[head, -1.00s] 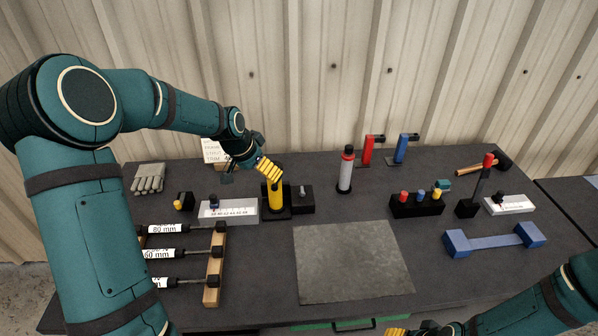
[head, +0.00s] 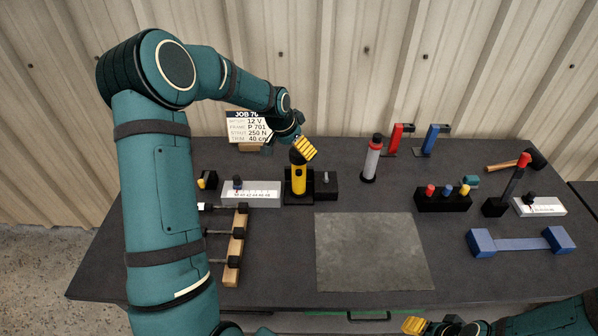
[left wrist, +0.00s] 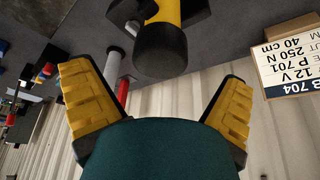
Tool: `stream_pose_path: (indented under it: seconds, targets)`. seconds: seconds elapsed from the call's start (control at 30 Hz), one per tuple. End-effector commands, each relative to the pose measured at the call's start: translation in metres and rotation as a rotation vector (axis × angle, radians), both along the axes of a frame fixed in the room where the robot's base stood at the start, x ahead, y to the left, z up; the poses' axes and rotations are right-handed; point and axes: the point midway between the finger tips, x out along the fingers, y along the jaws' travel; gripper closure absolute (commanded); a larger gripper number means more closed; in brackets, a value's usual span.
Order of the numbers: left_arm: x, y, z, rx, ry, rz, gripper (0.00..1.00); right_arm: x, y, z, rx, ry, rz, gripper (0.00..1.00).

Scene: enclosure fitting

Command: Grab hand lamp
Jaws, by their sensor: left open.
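The hand lamp (head: 299,180) has a yellow body and a black head, and stands upright in a black holder on the bench. My left gripper (head: 304,148) is close by at the lamp's top end, its yellow finger pads in view. In the left wrist view the lamp's black head (left wrist: 160,50) shows beyond and between the spread fingers of the left gripper (left wrist: 155,78), with nothing held. My right gripper (head: 418,326) is at the bottom edge of the head view, partly cut off; its opening cannot be made out.
A black block (head: 325,187) sits right of the lamp and a white labelled block (head: 252,193) left of it. A job card (head: 246,126) stands behind. A grey red-topped cylinder (head: 372,160) stands to the right. A grey mat (head: 372,252) lies clear in front.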

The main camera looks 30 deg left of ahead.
Motion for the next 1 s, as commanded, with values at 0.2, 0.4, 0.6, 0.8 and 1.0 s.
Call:
stream_pose_path:
  seconds: [0.2, 0.4, 0.6, 0.8, 1.0]
  targets:
    - [0.01, -0.003, -0.025, -0.002, 0.003, -0.001, 0.01, 0.0, 0.0, 0.005, 0.0, 0.0, 0.0, 0.53]
    - [0.019, -0.005, -0.045, -0.001, 0.0, 0.0, 0.01, 0.0, 0.0, 0.007, 0.001, -0.001, 0.001, 0.53]
    - [0.02, -0.005, -0.048, -0.001, 0.0, 0.0, 0.01, 0.0, 0.0, 0.007, 0.001, 0.0, 0.001, 0.53]
    - [0.02, -0.005, -0.048, -0.001, 0.0, 0.0, 0.43, 0.0, 0.0, 0.006, 0.001, 0.0, 0.001, 0.53]
    - [0.02, -0.005, -0.047, -0.001, 0.0, 0.0, 0.81, 0.0, 0.0, 0.006, 0.001, 0.0, 0.001, 0.53]
